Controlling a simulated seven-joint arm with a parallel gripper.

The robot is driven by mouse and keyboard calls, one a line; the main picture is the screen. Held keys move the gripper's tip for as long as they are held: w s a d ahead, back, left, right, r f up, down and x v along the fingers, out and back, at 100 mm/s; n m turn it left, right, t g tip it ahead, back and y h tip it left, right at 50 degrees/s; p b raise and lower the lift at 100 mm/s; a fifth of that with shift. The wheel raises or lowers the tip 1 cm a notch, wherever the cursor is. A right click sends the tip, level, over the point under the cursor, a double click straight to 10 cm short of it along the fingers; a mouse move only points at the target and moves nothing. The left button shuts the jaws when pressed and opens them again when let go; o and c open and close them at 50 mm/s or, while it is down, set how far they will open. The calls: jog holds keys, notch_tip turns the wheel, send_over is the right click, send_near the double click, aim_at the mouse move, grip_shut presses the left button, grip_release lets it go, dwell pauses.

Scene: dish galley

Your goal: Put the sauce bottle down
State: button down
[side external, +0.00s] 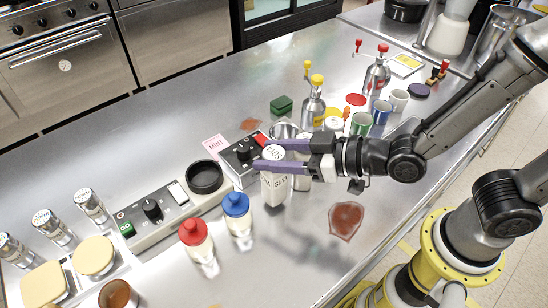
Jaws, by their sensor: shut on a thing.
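My gripper (262,153) reaches in from the right with its two purple fingers level. The fingers are closed around the upper part of a pale, labelled bottle (274,189) with a round, lettered white top, which appears to be the sauce bottle. The bottle is upright. Whether its base touches the steel counter or hangs just above it, I cannot tell. The fingers hide part of its neck.
A red-capped bottle (195,241) and a blue-capped bottle (238,216) stand at the front left. A control box (241,160) and black ring bowl (204,177) are left of the held bottle. A red-brown patch (346,220) lies to the right. Cups and bottles crowd behind.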

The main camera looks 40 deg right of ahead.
jog(key=shift+f, duration=0.85)
jog(key=shift+c, duration=1.5)
grip_release()
jog(key=shift+s+d+r, duration=0.1)
jog(key=shift+s+r, duration=0.15)
jog(key=v, duration=1.1)
